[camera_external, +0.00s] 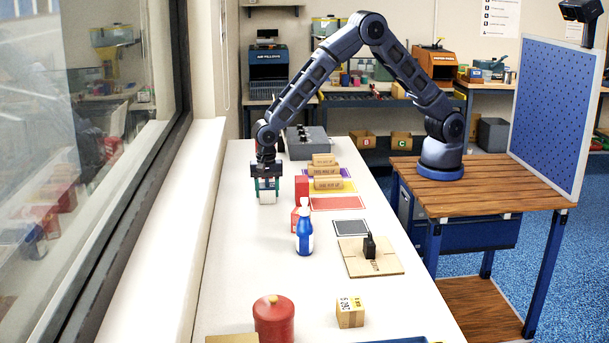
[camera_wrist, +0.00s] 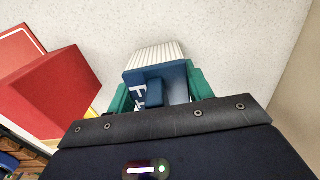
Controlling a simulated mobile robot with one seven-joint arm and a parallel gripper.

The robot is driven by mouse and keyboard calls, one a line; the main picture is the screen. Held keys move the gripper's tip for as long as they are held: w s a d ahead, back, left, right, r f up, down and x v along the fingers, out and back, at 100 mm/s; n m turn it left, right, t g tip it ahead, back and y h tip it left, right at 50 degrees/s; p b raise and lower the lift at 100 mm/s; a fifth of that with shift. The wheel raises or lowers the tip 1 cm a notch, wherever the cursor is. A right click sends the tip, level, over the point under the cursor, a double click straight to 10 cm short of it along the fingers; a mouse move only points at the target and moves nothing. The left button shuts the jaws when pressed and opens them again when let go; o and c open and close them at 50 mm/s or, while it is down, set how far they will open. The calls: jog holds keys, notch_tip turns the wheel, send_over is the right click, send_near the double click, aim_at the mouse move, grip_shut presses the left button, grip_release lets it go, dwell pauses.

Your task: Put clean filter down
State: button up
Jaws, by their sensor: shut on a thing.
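My gripper (camera_external: 266,184) points down over the white bench (camera_external: 240,265), on its left side near the window sill. Its green fingers are shut on the clean filter (camera_external: 267,197), a small block with a pale lower part. In the wrist view the filter (camera_wrist: 158,58) shows a white pleated part and a blue frame with partly hidden lettering, held between the green fingers (camera_wrist: 160,92). The filter is at or just above the bench top; I cannot tell whether it touches.
A red block (camera_external: 301,188) stands just right of the gripper. A blue bottle (camera_external: 304,235) and a red mat (camera_external: 337,202) are nearer the camera. A grey box (camera_external: 307,146) stands behind. A red canister (camera_external: 273,318) and small carton (camera_external: 350,312) are at the front. The bench's left strip is clear.

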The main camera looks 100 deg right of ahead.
jog(key=shift+f, duration=0.1)
jog(key=o, duration=1)
notch_tip(320, 180, up, 12)
jog(key=shift+r, duration=0.25)
